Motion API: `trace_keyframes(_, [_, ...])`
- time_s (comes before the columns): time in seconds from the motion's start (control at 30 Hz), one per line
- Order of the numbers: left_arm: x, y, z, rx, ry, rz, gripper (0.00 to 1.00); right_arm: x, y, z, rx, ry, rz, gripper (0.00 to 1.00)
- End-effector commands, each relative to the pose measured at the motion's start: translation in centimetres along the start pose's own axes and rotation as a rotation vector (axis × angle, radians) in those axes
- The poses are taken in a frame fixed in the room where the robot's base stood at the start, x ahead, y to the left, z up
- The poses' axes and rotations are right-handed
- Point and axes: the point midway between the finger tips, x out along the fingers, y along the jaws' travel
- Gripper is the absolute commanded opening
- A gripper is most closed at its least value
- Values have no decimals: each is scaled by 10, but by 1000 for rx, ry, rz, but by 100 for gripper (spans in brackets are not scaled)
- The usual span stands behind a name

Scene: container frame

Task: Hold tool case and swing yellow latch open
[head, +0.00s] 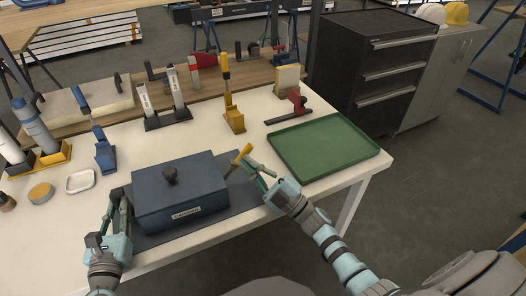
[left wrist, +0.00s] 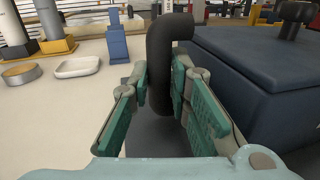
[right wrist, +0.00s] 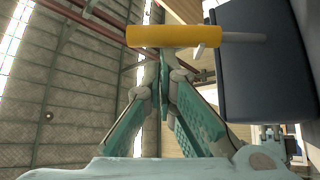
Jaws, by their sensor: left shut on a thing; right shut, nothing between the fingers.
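The blue tool case (head: 180,192) sits on a dark mat on the white table, lid down, with a black knob on top. My left gripper (head: 118,205) is shut on the black side handle (left wrist: 160,65) at the case's left side. The yellow latch (head: 240,158) sticks out at the case's right side, tilted up. In the right wrist view the yellow latch (right wrist: 172,36) lies across just beyond the fingertips, on a thin grey rod from the case. My right gripper (head: 256,170) is shut and empty beside the latch; whether it touches cannot be told.
A green tray (head: 322,147) lies to the right of the case. A yellow-based tool stand (head: 234,118), a red clamp (head: 296,103) and a blue stand (head: 104,155) are behind. A white dish (head: 80,181) is at the left. The table between case and tray is narrow.

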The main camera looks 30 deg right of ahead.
Motion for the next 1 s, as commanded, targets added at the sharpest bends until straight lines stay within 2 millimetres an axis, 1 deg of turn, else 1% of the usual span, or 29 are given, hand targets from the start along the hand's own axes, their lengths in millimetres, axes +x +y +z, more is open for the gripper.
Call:
trace_keyframes(0.03, [0, 0, 2, -5, -6, 1, 0, -3, -4, 2, 5, -10, -7, 0])
trace_keyframes(0.17, [1, 0, 2, -5, -6, 1, 0, -4, -5, 2, 4, -11, -10, 0])
trace_keyframes(0.27, [1, 0, 2, -5, -6, 1, 0, -2, -6, -2, -17, -9, -32, 0])
trace_keyframes(0.37, [1, 0, 2, -5, -6, 1, 0, 2, -5, -14, -81, -7, -83, 0])
trace_keyframes(0.47, [1, 0, 2, -4, -5, 1, 0, -4, -7, -39, -81, -7, -84, 0])
trace_keyframes(0.53, [1, 0, 2, -4, -5, 1, 0, -12, -7, -57, -80, -7, -84, 0])
trace_keyframes(0.6, [0, 0, 2, -4, -5, 1, 0, -35, -6, -53, -81, -10, -90, 0])
trace_keyframes(0.8, [1, 0, 2, -4, -5, 1, 0, -91, -1, -54, -81, -8, -89, 0])
trace_keyframes(0.87, [1, 0, 2, -4, -5, 0, 0, -106, 1, -54, -82, -8, -88, 0])
trace_keyframes(1.0, [1, 0, 2, -4, -5, 0, 0, -68, 8, -56, -396, 171, -92, 0])
